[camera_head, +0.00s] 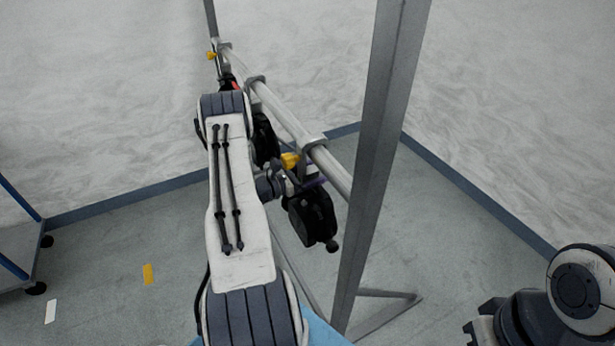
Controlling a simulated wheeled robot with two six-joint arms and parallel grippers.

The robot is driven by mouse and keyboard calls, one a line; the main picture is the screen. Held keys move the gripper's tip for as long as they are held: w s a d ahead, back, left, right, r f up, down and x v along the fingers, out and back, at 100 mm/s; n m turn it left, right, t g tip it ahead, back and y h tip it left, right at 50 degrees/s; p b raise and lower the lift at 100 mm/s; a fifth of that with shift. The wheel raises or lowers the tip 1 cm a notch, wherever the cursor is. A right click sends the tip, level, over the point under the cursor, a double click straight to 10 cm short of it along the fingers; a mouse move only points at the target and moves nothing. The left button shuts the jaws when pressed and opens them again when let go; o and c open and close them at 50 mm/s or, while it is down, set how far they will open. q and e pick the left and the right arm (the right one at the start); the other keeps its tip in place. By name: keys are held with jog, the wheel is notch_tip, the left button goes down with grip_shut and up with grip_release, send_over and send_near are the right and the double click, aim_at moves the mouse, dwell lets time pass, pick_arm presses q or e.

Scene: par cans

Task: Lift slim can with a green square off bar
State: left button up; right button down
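A grey bar (300,128) runs from the upper left toward the middle, where it meets a tall grey post. A black can (312,215) hangs below the bar's near end, under a clamp with a yellow knob (290,160). Another black can (264,138) hangs farther along, partly behind my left arm. A small red patch shows near the bar's far end. I see no green square, so I cannot tell which can is the slim one. My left arm rises through the middle in front of the bar; its fingertips are not distinguishable. My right gripper is out of the picture.
The grey post (380,130) stands right of the cans, with a splayed foot (385,308) on the floor. A wheeled cart (20,245) stands at the left edge. A pale wall is behind.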

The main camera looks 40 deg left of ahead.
pick_arm(q)
grip_shut()
dwell(1.3)
jog(key=shift+r, duration=0.15)
